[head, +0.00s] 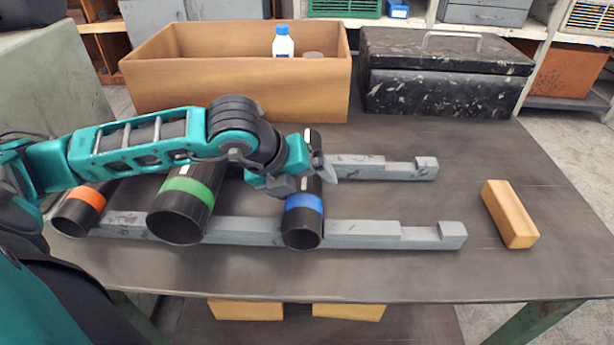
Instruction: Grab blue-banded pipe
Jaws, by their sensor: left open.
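The blue-banded pipe (303,229) is a narrow black pipe with a blue band near its front end. It lies across two grey rails (362,234), pointing toward me. My left gripper (318,177) is open at the pipe, behind the blue band, and hides part of its middle. I cannot tell whether the fingers touch it. A green-banded pipe (178,222) and an orange-banded pipe (75,215) lie on the rails to the left, partly covered by my left arm. My right gripper does not show.
A wooden block (509,214) lies at the table's right. An open wooden box (240,88) with a blue-capped bottle (283,43) stands at the back left, and a black toolbox (440,78) at the back right. The table (400,275) is clear in front.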

